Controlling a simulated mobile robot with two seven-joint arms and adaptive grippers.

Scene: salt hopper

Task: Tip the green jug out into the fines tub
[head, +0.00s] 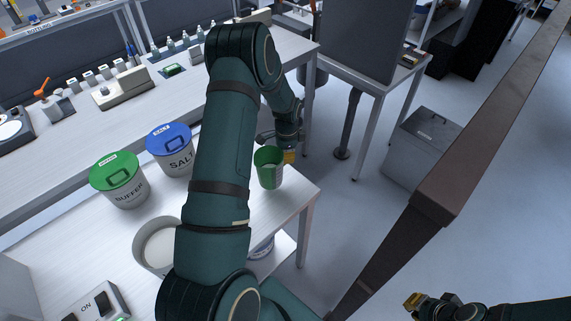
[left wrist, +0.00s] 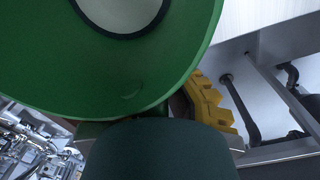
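The green jug (head: 268,170) is upright near the right corner of the white table. My left gripper (head: 286,153) is at its far right side, with a yellow finger pad close against it. In the left wrist view the jug (left wrist: 130,80) fills the upper left, showing a pale disc inside a dark ring. A yellow pad (left wrist: 208,100) shows beside its edge; the other finger is hidden, so the grip is unclear. My right gripper (head: 416,302) is low at the right, away from the table. No readable fines label shows; a pale container (head: 262,249) below the table is partly hidden.
A round tub of pale material (head: 142,241) stands left of my arm, partly covered. Lidded buckets marked BUFFER (head: 121,182) and SALT (head: 172,150) stand behind it. A switch box (head: 98,303) is at the front. A brown beam (head: 455,180) crosses the right; a grey bin (head: 422,148) stands beyond.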

